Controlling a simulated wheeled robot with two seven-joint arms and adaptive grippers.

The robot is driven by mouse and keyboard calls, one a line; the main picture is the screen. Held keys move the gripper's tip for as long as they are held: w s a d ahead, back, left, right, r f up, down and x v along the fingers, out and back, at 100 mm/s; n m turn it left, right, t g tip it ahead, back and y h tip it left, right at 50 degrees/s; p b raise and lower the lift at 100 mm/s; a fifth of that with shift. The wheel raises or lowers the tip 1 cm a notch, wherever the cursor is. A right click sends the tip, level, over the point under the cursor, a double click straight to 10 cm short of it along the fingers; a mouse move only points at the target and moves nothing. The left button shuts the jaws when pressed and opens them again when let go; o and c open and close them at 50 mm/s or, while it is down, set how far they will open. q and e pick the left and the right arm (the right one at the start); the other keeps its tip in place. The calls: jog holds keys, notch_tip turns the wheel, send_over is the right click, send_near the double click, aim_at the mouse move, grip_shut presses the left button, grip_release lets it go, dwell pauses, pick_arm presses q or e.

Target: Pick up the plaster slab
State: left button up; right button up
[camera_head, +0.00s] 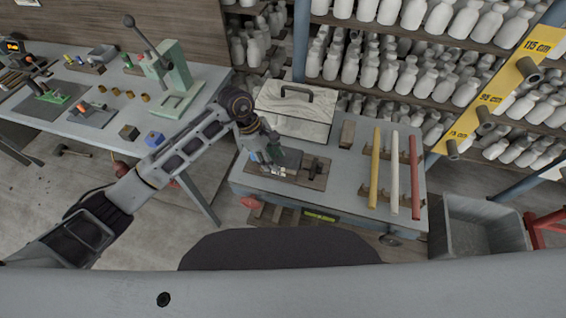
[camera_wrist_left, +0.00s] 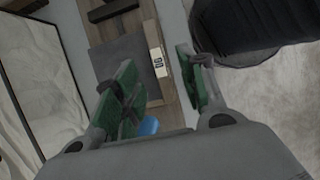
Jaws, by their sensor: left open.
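A flat grey square slab (camera_head: 288,160) lies on a brown wooden board (camera_head: 315,180) at the front left of the right-hand table; I take it for the plaster slab. In the left wrist view the grey slab (camera_wrist_left: 122,58) lies in its wooden surround, beside a small white label with dark marks (camera_wrist_left: 157,62). My left gripper (camera_head: 270,165) is over the slab's left side. In the left wrist view my left gripper (camera_wrist_left: 155,65) has its green pads apart, with no slab between them. Its left finger covers part of the slab. My right gripper is out of view.
A white marbled case with a dark handle (camera_head: 292,108) stands behind the slab. Yellow, white and red bars (camera_head: 394,170) lie to the right. A small brown block (camera_head: 347,134) is between. A grey bin (camera_head: 475,225) stands right of the table.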

aim_at(284, 160)
pick_arm(q)
jog(key=shift+f, duration=0.15)
jog(key=shift+p+x, duration=0.75)
jog(key=shift+x, duration=1.75)
jog(key=shift+w+a+f, duration=0.1)
jog(key=shift+w, duration=0.05)
jog(key=shift+f+b, duration=0.15)
jog(key=shift+b, duration=0.15)
grip_shut()
